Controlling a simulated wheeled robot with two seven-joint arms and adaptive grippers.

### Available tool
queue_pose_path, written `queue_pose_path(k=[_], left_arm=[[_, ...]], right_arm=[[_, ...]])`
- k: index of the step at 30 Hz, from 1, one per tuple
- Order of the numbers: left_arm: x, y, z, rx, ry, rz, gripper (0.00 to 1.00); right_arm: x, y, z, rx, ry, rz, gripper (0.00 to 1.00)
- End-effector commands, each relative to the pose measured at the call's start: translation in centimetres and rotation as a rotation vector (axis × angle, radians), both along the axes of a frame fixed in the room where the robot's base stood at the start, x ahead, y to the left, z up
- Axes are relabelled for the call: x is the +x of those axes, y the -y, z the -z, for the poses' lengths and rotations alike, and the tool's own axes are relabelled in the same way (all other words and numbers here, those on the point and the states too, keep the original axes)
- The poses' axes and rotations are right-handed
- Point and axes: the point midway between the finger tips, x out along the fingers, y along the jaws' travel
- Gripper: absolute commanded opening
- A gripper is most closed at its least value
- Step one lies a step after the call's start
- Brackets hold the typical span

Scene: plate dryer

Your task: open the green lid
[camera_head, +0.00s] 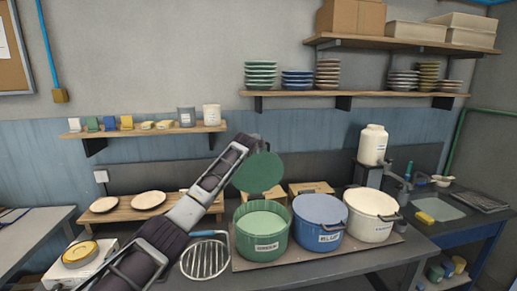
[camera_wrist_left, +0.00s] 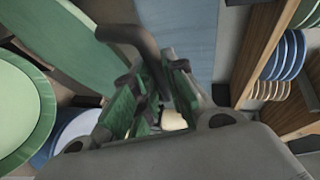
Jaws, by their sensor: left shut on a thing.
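The green lid (camera_head: 258,174) is off the green pot (camera_head: 262,246) and raised above its back edge, tilted steeply with its flat face toward the head camera. The pot is open and its pale green inside shows. In the left wrist view, the lid (camera_wrist_left: 65,45) is at upper left and the pot's rim (camera_wrist_left: 45,110) is at the left edge. My left gripper (camera_wrist_left: 155,85) is shut on the lid's dark handle (camera_wrist_left: 135,42). In the head view the gripper's fingers are mostly hidden behind the lid. My right gripper is in neither view.
Shelves with stacked plates (camera_head: 297,80) and small items hang on the wall behind.

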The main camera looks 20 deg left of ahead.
Motion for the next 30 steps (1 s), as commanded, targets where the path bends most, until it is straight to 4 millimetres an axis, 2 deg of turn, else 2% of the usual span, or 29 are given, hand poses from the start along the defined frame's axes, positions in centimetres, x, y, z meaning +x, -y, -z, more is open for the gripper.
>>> queue_pose_path(k=[1, 21, 22, 24, 27, 30], left_arm=[[0.14, 0.05, -0.92, -0.007, 0.004, 0.002, 0.00], [0.49, -0.08, -1.11, -0.025, -0.024, 0.003, 0.00], [0.49, -0.09, -1.12, -0.025, -0.024, 0.003, 0.15], [0.48, -0.07, -1.09, -0.026, -0.025, 0.003, 0.24], [0.48, -0.10, -0.96, -0.025, -0.027, 0.003, 0.35], [0.48, -0.14, -0.78, -0.024, -0.029, 0.002, 0.35]], right_arm=[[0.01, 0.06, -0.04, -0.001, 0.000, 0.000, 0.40], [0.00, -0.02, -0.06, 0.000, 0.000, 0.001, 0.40], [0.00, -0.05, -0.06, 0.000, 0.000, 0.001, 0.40], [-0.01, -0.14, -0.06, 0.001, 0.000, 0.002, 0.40], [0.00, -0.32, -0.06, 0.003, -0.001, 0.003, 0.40], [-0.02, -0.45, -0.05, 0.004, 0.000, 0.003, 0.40]])
